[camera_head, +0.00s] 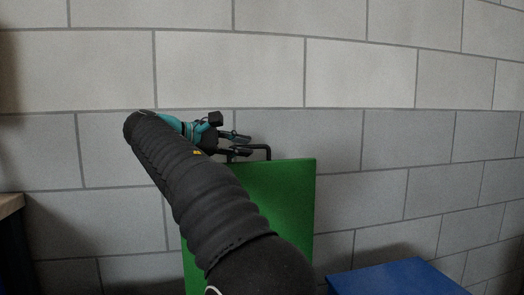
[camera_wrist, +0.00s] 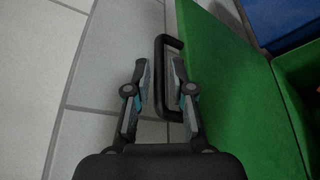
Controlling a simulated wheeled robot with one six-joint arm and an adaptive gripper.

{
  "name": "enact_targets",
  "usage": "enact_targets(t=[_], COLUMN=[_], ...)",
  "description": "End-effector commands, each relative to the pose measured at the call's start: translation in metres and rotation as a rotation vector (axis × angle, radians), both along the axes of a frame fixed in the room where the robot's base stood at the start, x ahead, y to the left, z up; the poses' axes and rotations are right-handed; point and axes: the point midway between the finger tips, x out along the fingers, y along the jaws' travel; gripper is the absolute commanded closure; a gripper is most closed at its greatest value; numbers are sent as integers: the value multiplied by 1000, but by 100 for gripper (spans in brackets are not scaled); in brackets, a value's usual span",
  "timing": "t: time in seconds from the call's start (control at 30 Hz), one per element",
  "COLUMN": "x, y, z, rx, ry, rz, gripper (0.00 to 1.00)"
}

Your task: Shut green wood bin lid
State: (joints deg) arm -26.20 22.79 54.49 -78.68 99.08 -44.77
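The green lid (camera_head: 285,205) stands upright and open in front of the block wall, partly hidden behind my arm. In the wrist view, the lid (camera_wrist: 225,90) fills the right side. A black bar handle (camera_head: 262,147) sticks out from its top edge, and it also shows in the wrist view (camera_wrist: 160,48). My gripper (camera_head: 243,145) is at the handle. In the wrist view, my gripper's fingers (camera_wrist: 161,75) are apart, one on each side of the handle's long bar, with gaps visible. A green bin part (camera_wrist: 303,75) shows at the right edge of the wrist view.
A blue lid or box top (camera_head: 400,280) is at the lower right, and blue (camera_wrist: 280,20) shows beyond the green lid in the wrist view. A grey block wall (camera_head: 400,150) stands close behind. A wooden top edge (camera_head: 10,204) is at the far left.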

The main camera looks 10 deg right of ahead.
Motion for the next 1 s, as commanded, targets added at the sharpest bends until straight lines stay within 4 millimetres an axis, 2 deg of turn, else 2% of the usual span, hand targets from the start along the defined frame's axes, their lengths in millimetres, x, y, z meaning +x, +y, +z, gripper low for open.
enact_targets(t=[0.1, 0.27, 0.63, 0.7, 0.73, 0.93, 0.97, 1.0], x=[5, 10, 11, 11, 11, 11, 9, 10], y=[-17, -28, -32, -32, -32, -32, -62, -51], z=[-4, -7, -8, -8, -8, -8, -7, -8], rx=[1, 0, 0, 1, 1, 0, 0, -1], ry=[1, 0, 0, 0, 0, 0, 1, 0], rz=[-2, 0, 1, 1, 1, 0, -7, -5], gripper=[77, 77, 77, 95, 100, 100, 100, 100])
